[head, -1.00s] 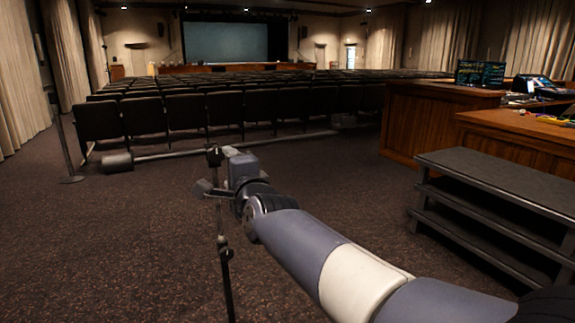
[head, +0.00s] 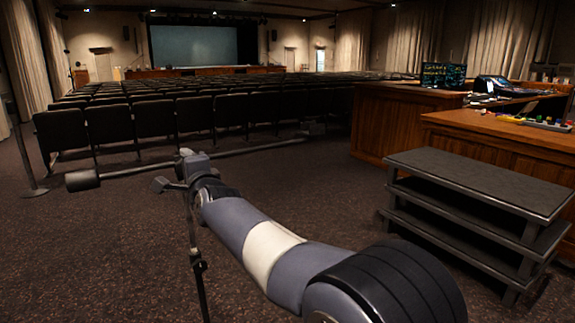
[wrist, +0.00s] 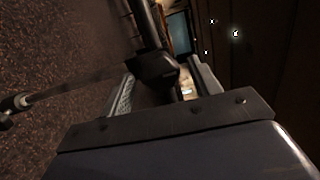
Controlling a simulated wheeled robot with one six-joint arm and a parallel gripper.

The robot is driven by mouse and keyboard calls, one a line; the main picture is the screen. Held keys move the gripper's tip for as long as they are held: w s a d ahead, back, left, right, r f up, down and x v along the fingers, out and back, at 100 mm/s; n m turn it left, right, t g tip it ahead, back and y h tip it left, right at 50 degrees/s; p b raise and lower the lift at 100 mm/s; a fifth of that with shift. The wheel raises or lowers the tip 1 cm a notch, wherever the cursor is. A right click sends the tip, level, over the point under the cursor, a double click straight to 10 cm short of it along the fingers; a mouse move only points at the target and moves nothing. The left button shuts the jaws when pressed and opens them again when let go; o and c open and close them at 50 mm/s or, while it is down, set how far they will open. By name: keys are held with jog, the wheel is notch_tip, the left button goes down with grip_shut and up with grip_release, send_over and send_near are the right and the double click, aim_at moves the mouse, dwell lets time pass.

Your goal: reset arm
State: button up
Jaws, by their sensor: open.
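My gripper (head: 172,172) is at the end of my outstretched arm, in the left middle of the head view. In the wrist view its two fingers (wrist: 163,86) are apart, with a dark stand joint (wrist: 154,66) showing between or just beyond them. I cannot tell whether they touch it. In the head view the gripper overlaps the top of a black microphone stand (head: 198,268), whose long boom (head: 235,150) runs behind it. No held object shows.
A counterweight (head: 82,181) ends the boom on the left. Rows of dark seats (head: 155,117) stand behind. A dark stepped bench (head: 480,180) and a wooden desk (head: 500,135) with equipment are at right. Carpet (head: 90,260) is clear at front left.

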jog(key=shift+s+d, duration=0.1)
jog(key=b+v, duration=0.2)
jog(key=v, duration=0.9)
jog(key=w+a+n+p, duration=0.6)
jog(key=n+p, duration=1.1)
jog(key=p, duration=0.9)
jog(key=w, duration=0.3)
jog(key=shift+a+r+n, duration=0.25)
jog(key=shift+r+n, duration=0.05)
jog(key=shift+f, duration=0.15)
jog(key=shift+w+d+p, duration=0.1)
jog(key=shift+p, duration=0.2)
